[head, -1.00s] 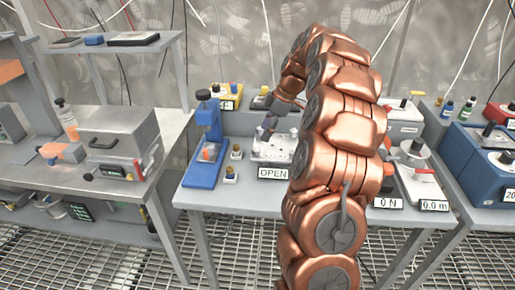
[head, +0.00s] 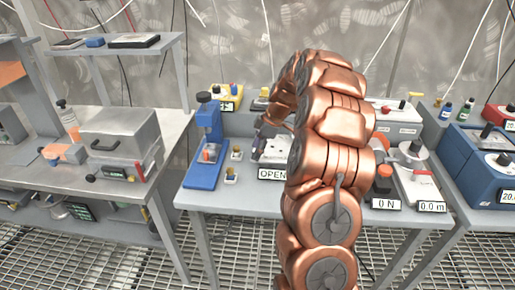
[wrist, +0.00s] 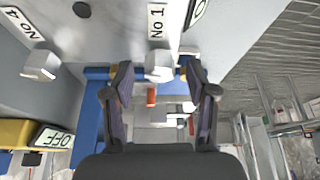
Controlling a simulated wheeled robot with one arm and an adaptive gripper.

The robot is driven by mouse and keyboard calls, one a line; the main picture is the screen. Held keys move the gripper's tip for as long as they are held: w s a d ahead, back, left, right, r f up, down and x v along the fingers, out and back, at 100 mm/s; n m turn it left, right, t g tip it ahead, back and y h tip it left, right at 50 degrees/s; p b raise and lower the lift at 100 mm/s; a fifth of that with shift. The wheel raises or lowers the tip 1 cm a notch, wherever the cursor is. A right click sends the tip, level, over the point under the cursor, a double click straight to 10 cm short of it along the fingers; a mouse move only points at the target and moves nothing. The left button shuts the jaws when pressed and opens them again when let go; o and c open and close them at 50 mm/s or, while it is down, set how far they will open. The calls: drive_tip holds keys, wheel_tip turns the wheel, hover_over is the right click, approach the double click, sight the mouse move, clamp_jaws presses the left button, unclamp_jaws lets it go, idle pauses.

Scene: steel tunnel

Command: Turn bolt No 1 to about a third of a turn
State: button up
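In the wrist view, the label No 1 (wrist: 157,22) is at the top, and a pale bolt head (wrist: 158,66) sits just below it. My gripper (wrist: 156,78) is open, with one dark finger on each side of this bolt head and a visible gap on both sides. A second pale bolt head (wrist: 41,65) sits at the left, below the label No 4 (wrist: 24,24). In the head view, my gripper (head: 262,138) is small and partly hidden by my copper arm, above the device with the OPEN display (head: 272,174). The bolts cannot be made out there.
A blue stand (head: 206,150) is left of the OPEN device. A grey box (head: 118,140) stands on the left bench. Devices reading 0 N (head: 386,204) and 0.0 m (head: 431,207) are at the right. In the wrist view, an OFF display (wrist: 52,140) shows at lower left.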

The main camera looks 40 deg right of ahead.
clamp_jaws()
